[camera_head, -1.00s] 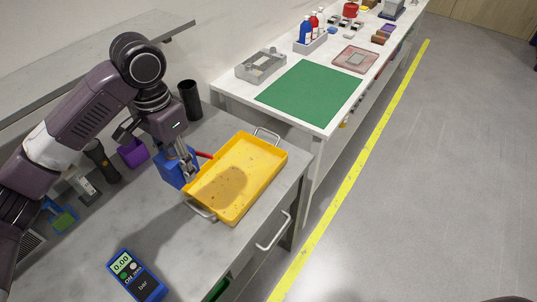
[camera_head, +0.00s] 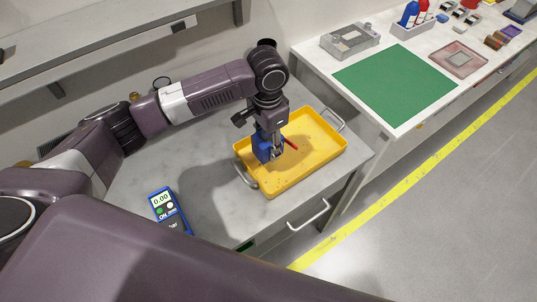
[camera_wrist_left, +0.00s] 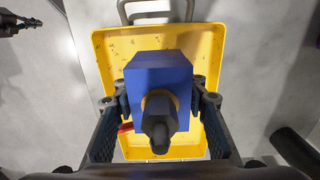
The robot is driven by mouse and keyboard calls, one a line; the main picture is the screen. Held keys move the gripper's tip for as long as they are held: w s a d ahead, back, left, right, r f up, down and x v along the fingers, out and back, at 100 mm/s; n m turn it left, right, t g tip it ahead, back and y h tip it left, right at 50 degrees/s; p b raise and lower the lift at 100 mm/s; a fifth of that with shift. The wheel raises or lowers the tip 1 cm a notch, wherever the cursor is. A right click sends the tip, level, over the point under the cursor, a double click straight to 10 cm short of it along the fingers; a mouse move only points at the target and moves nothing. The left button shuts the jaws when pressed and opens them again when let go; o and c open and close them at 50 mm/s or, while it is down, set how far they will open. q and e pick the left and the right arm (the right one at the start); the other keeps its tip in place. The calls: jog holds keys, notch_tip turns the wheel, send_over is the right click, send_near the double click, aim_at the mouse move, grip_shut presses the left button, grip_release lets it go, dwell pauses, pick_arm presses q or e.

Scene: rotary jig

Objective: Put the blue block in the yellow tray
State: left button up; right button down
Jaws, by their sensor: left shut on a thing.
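My left gripper (camera_head: 274,151) is shut on the blue block (camera_head: 262,146), over the left part of the yellow tray (camera_head: 318,166). The left wrist view shows the block (camera_wrist_left: 160,72) between both fingers, with a dark knob (camera_wrist_left: 158,124) facing the camera. The tray (camera_wrist_left: 212,52) lies behind the block there. A thin red bar (camera_head: 291,145) sticks out beside the block. I cannot tell whether the block touches the tray floor.
A blue meter (camera_head: 167,209) lies on the grey bench left of the tray. The tray has metal handles at both ends. A white table with a green mat (camera_head: 395,82) and a grey metal box (camera_head: 350,40) stands at the upper right.

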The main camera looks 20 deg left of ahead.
aim_at(268, 165)
pick_arm(q)
notch_tip(268, 165, down, 2)
jog(key=shift+f, duration=0.25)
jog(key=shift+f+p, duration=0.4)
jog(key=shift+f, duration=1.6)
pick_arm(e)
jog(key=shift+w+d+r, duration=0.4)
jog(key=shift+d+r, duration=0.15)
pick_arm(q)
jog(key=o, duration=1.6)
jog(key=shift+f, duration=0.15)
jog(key=shift+c, duration=0.2)
pick_arm(e)
jog(key=shift+a, duration=0.15)
pick_arm(q)
jog(key=shift+r, duration=0.35)
notch_tip(268, 165, up, 10)
jog(key=shift+d+r+b, duration=0.1)
jog(key=shift+r+b, duration=0.15)
jog(key=shift+b, duration=1)
jog(key=shift+r, duration=0.55)
pick_arm(e)
jog(key=shift+s+a+f, duration=0.1)
jog(key=shift+f, duration=1.2)
